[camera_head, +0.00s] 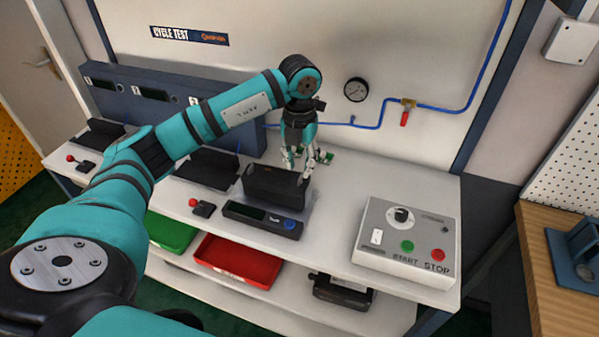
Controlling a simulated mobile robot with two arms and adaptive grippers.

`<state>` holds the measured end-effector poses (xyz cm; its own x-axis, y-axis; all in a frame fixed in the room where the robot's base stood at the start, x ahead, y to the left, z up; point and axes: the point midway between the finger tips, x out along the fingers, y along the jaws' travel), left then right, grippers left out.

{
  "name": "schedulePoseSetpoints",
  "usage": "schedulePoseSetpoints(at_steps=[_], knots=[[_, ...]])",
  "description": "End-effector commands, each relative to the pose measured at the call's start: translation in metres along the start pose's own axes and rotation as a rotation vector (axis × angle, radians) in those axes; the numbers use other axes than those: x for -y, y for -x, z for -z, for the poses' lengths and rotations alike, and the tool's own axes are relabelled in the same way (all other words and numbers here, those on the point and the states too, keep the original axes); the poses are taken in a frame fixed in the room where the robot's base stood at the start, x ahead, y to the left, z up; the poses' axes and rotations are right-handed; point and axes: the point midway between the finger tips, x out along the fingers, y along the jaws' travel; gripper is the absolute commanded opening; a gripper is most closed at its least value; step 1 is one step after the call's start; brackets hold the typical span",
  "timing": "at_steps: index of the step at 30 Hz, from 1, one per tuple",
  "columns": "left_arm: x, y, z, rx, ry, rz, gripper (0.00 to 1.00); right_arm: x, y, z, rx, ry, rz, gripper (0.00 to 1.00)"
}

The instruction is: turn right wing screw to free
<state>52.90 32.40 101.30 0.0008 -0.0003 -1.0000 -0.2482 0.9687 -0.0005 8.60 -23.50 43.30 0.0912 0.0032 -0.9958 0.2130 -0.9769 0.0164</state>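My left arm reaches in from the left, and its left gripper (298,169) points down at the back right of a dark box-like unit (272,188) on the white bench. The gripper's fingers are apart, with no object visible between them. The fingertips are close to the unit's upper right edge; I cannot tell whether they touch it. No wing screw can be made out at this size; the gripper and the unit may hide it. My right gripper is not in view.
A grey control box (407,240) with START and STOP buttons stands right on the bench (335,205). A black scale-like device (262,220) lies in front of the unit. Small green parts (325,156) lie behind the gripper. Red (237,262) and green (170,232) trays sit below.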

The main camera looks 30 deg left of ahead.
Motion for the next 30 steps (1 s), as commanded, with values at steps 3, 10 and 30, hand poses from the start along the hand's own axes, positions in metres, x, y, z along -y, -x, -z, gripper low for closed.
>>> schedulePoseSetpoints(at_steps=[3,10,30], knots=[[0.000,0.029,-0.001,0.004,0.000,0.000,0.29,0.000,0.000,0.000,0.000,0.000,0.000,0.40],[0.001,0.066,0.000,0.002,0.000,0.001,0.29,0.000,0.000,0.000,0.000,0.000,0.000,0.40],[0.000,0.077,0.000,-0.001,0.000,0.000,0.29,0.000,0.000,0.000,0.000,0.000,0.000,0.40]])
